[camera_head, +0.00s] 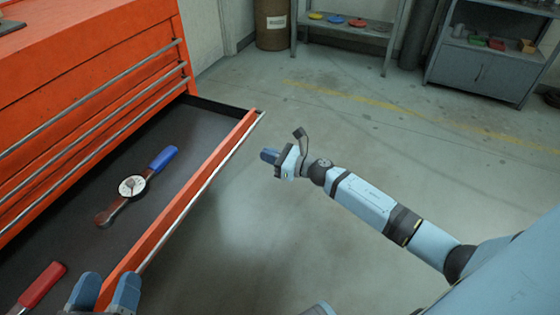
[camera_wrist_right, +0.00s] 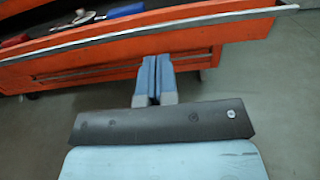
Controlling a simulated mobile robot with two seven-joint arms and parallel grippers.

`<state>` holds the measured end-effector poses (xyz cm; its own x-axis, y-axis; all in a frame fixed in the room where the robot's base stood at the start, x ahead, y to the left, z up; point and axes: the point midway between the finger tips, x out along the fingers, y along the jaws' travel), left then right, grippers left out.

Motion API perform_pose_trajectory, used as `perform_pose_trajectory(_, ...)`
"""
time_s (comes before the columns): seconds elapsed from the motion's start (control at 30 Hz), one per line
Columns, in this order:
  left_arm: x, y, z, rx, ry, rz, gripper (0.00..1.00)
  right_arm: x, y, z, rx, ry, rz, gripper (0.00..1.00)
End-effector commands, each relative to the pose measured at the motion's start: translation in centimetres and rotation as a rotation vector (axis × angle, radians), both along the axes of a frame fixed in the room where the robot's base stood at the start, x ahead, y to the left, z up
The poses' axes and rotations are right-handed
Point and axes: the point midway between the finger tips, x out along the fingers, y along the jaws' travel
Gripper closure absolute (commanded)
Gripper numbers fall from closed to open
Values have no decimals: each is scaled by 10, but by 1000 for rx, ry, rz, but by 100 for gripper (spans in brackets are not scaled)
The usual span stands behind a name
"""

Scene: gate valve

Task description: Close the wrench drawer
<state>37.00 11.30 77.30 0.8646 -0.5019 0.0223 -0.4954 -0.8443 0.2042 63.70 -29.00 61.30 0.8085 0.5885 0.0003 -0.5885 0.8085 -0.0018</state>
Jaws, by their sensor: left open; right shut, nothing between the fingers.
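The wrench drawer (camera_head: 190,180) is pulled out from the orange cabinet, its front panel and silver handle rail facing the open floor. It holds a torque wrench with a round dial and blue handle (camera_head: 136,186) and a red-handled tool (camera_head: 42,286). My left gripper (camera_head: 105,292) is open at the bottom left, its fingertips on either side of the drawer's front panel; contact cannot be told. My right gripper (camera_head: 268,156) is shut and empty, outside the front panel near its far end. In the right wrist view its fingers (camera_wrist_right: 156,72) point at the cabinet below the drawer's rail (camera_wrist_right: 150,32).
The orange cabinet (camera_head: 85,50) has closed drawers above the open one. Clear concrete floor (camera_head: 330,110) lies to the right. A brown drum (camera_head: 272,25), a shelf with coloured discs (camera_head: 345,25) and a grey cabinet (camera_head: 480,75) stand far back.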

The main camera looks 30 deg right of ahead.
Motion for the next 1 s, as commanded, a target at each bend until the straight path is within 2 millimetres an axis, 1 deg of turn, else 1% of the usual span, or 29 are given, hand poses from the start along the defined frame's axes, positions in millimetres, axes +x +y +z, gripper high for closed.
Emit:
perform_pose_trajectory(0.03,0,0,-5,4,7,-3,35,10,7,0,0,-2,1,100)
perform_pose_trajectory(0.2,0,-1,-14,18,32,-12,35,37,26,-1,0,-2,0,100)
perform_pose_trajectory(0.3,0,-1,-19,25,48,-17,35,48,34,-1,1,-1,-1,100)
perform_pose_trajectory(0.4,0,-2,-22,29,57,-21,35,55,40,-1,2,1,0,100)
perform_pose_trajectory(0.57,-1,-2,-25,35,69,-24,35,60,43,-1,1,2,-1,100)
perform_pose_trajectory(1.0,-1,-2,-25,36,67,-25,35,61,44,-1,2,1,-1,100)
